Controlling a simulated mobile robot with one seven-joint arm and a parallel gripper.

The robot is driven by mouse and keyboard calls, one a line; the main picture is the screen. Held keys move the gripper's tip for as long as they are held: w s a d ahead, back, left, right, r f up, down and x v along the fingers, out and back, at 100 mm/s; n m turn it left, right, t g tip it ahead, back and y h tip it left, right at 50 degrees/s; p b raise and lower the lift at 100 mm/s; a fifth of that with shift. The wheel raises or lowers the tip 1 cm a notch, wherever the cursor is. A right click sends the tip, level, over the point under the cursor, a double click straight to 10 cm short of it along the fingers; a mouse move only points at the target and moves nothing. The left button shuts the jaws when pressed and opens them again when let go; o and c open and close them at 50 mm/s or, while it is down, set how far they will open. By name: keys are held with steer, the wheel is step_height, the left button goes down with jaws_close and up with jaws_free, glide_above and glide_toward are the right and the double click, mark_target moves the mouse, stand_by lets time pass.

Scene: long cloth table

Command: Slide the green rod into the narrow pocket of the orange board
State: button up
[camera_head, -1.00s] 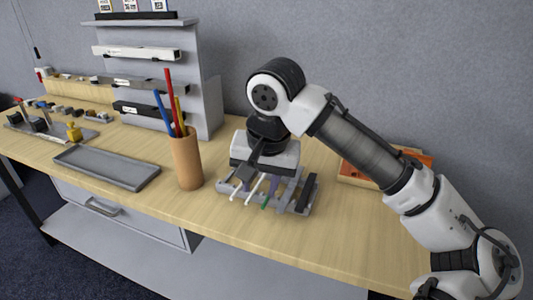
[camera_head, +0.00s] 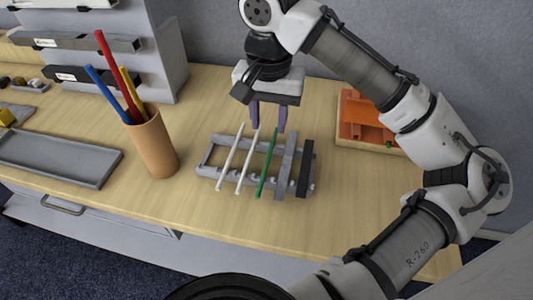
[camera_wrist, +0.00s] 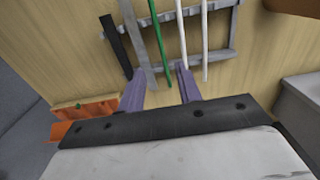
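The green rod (camera_head: 267,165) lies on a grey rack (camera_head: 209,156), beside two white rods (camera_head: 243,163). It also shows in the wrist view (camera_wrist: 159,30). My gripper (camera_head: 268,130) is open, its two purple fingers apart, over the far end of the rods. In the wrist view the green rod's end lies between the fingertips (camera_wrist: 160,72), with no visible grip on it. The orange board (camera_head: 364,128) lies at the back right, partly hidden by my arm. It shows at the lower left in the wrist view (camera_wrist: 68,130); its pocket cannot be made out clearly.
A tan cup (camera_head: 153,146) with red, blue and yellow sticks stands left of the rack. A grey tray (camera_head: 62,158) and a grey shelf unit (camera_head: 167,45) are farther left. A dark bar (camera_head: 306,168) edges the rack's right side. The table front is clear.

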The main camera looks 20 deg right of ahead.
glide_above(268, 158)
steer(key=f, duration=0.5)
steer(key=shift+s, duration=0.25)
steer(key=shift+w+f+p, duration=0.15)
steer(key=shift+f+p, duration=0.2)
steer(key=shift+f, duration=1)
steer(key=shift+w+f+p, duration=0.1)
steer(key=shift+f+p, duration=0.2)
steer(key=shift+f, duration=1)
steer(key=shift+c, duration=0.4)
jaws_close()
